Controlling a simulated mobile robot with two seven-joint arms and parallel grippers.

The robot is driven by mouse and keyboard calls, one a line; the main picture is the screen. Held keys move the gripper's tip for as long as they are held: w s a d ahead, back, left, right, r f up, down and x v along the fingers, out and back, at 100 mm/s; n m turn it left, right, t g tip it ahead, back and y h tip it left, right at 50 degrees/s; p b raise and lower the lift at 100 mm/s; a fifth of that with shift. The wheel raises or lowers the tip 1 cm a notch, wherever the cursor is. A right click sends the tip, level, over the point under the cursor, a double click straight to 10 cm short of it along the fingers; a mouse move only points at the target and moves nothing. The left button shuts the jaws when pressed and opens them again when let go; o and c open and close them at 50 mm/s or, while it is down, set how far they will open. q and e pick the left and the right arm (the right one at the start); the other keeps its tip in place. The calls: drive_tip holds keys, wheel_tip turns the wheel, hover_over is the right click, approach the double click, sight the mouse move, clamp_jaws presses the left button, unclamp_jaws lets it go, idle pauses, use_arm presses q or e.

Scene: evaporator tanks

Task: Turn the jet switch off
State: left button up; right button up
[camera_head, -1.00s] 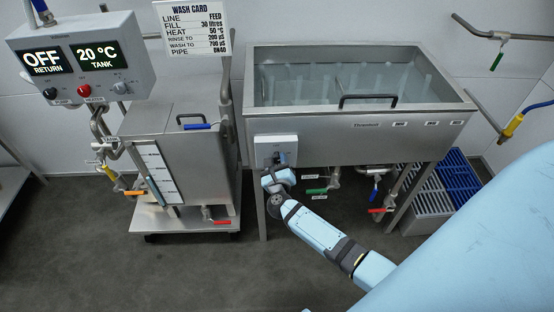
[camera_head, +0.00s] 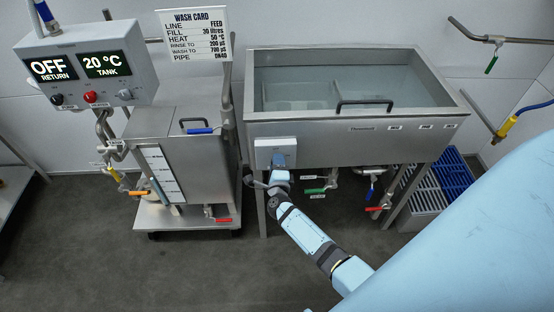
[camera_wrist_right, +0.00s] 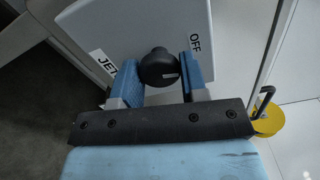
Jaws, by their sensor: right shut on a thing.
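The jet switch is a black round knob (camera_wrist_right: 160,66) on a pale box (camera_head: 264,147) on the front of the steel tank (camera_head: 352,140). In the wrist view the box face carries the labels JET, partly cut off by a finger, and OFF. My right gripper (camera_head: 281,162) is at the box; in the wrist view its blue fingers (camera_wrist_right: 158,78) are on both sides of the knob, shut on it. In the head view the gripper hides the knob. The water (camera_head: 350,80) in the tank looks mostly smooth. My left gripper is not in view.
A wheeled tank with a control box (camera_head: 85,68) reading OFF and 20 °C stands to the left. Valves with coloured handles hang under the steel tank. The front floor is open.

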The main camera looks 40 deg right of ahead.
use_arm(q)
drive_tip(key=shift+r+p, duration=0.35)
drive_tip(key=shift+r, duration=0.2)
use_arm(e)
drive_tip(key=shift+r+n, duration=0.1)
drive_tip(key=shift+n, duration=0.9)
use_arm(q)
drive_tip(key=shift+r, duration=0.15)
use_arm(e)
drive_tip(key=o, duration=0.9)
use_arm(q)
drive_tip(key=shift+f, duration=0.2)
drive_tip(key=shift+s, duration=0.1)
